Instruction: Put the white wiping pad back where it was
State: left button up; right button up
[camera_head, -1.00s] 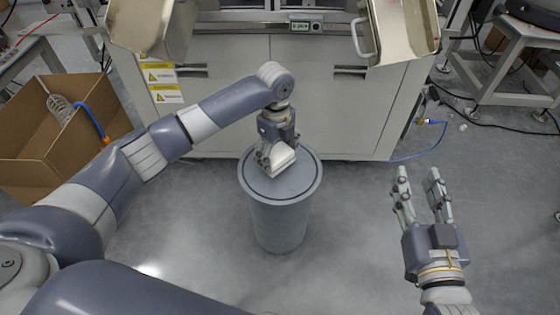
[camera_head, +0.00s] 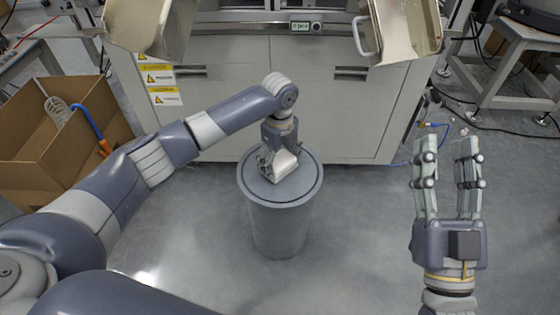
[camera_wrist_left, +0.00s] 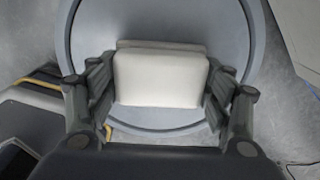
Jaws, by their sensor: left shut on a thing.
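The white wiping pad (camera_head: 286,163) is between the fingers of my left gripper (camera_head: 272,168), which is shut on it. The pad is at the top of a grey round bin (camera_head: 279,220). In the left wrist view the white pad (camera_wrist_left: 160,78) spans the gap between the two fingers (camera_wrist_left: 160,100), over the grey round top (camera_wrist_left: 160,20). I cannot tell whether the pad touches the top. My right gripper (camera_head: 447,165) is open and empty, above the floor on the right, fingers pointing away.
A grey cabinet machine (camera_head: 330,105) stands behind the bin, with metal trays (camera_head: 405,30) jutting out above. An open cardboard box (camera_head: 40,150) with a blue hose is at the left. A metal stand (camera_head: 515,60) is at the back right. Floor right of the bin is clear.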

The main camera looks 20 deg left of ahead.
pick_arm(q)
jog(key=o, duration=0.9)
jog(key=shift+o, duration=0.2)
